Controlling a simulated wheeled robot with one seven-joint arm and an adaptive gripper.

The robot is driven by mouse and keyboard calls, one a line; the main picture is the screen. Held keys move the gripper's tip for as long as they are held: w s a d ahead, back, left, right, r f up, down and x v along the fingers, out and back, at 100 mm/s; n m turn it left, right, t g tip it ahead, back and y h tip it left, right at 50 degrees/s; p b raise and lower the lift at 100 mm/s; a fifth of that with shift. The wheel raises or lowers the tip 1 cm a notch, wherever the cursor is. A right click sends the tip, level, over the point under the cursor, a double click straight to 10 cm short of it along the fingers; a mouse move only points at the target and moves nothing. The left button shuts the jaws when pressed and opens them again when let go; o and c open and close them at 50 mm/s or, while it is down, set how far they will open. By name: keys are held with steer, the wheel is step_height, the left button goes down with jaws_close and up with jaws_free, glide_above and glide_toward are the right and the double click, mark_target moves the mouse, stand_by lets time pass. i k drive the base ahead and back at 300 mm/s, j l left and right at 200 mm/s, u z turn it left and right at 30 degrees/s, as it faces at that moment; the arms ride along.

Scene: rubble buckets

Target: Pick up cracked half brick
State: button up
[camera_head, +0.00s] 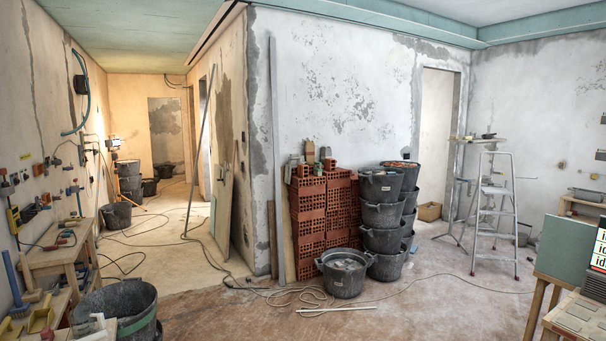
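I cannot single out the cracked half brick. Several small loose pieces (329,163), one of them orange-red, lie on top of the stack of red hollow bricks (307,215) against the middle wall. They are too small to tell whether one is a cracked half. A dark bucket (344,274) in front of the stack holds greyish rubble. A taller column of stacked buckets (381,214) stands to its right, with reddish pieces showing at the top of the bucket behind. My gripper is not in view.
A large bucket (117,308) stands front left beside a wooden bench (60,256). A stepladder (495,208) stands at the right. A green board (568,250) and a table (580,318) fill the right front. Cables (250,287) cross the floor; the centre-right floor is mostly clear.

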mark_target(303, 169)
steer(key=i+u, duration=0.15)
steer(key=i, duration=4.1)
steer(key=i+u, duration=0.1)
steer(key=i, duration=0.45)
steer(key=i+l+u, duration=0.15)
steer(key=i, duration=0.4)
steer(key=i+l+u, duration=0.1)
steer(key=i, duration=0.45)
steer(key=i+l+u, duration=0.15)
steer(key=i, duration=0.35)
steer(key=i+l+u, duration=0.3)
steer(key=i+l, duration=0.05)
steer(key=i, duration=0.1)
